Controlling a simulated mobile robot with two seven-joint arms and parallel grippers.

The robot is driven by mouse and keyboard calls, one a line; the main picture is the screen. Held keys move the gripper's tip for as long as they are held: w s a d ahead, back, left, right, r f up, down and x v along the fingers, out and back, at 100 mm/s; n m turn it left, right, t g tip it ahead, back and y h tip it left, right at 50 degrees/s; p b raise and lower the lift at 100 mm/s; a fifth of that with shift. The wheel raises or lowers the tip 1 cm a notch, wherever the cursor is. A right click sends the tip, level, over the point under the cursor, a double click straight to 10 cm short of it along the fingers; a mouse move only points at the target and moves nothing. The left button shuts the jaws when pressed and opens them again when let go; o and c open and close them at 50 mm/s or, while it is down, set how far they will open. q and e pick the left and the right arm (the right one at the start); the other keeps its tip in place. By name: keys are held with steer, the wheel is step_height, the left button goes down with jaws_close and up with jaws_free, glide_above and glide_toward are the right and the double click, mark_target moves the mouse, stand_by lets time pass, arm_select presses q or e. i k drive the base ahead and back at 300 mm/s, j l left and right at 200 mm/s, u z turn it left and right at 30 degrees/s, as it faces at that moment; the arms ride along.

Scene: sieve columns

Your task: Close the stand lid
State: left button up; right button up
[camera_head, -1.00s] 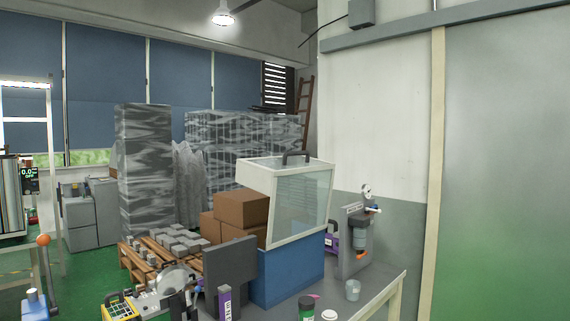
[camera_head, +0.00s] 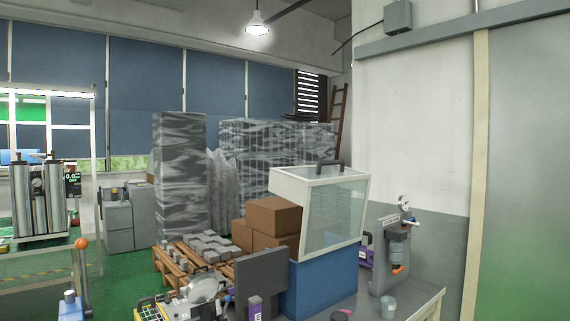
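A stand with a blue base (camera_head: 318,285) is right of the picture's middle. On top of it is a white-framed clear cover (camera_head: 333,212) with a dark handle (camera_head: 327,163) on its top edge, which I take to be the stand lid. The cover's clear face is slanted, and it sits against the top of the blue base. I cannot tell from this view whether it is open or shut. Neither of my grippers shows in the view.
A dark grey panel (camera_head: 261,282) stands in front of the blue base. Brown boxes (camera_head: 272,217) and a pallet of grey blocks (camera_head: 207,252) are left of it. A small grey cup (camera_head: 388,307) is on the table at the right. Green floor (camera_head: 125,268) shows at the left.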

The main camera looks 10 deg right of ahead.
mark_target(293, 183)
steer(key=i+l+u, duration=0.45)
steer(key=l, duration=0.15)
steer(key=l+u, duration=0.2)
steer(key=i+l, duration=0.05)
steer(key=l, duration=0.05)
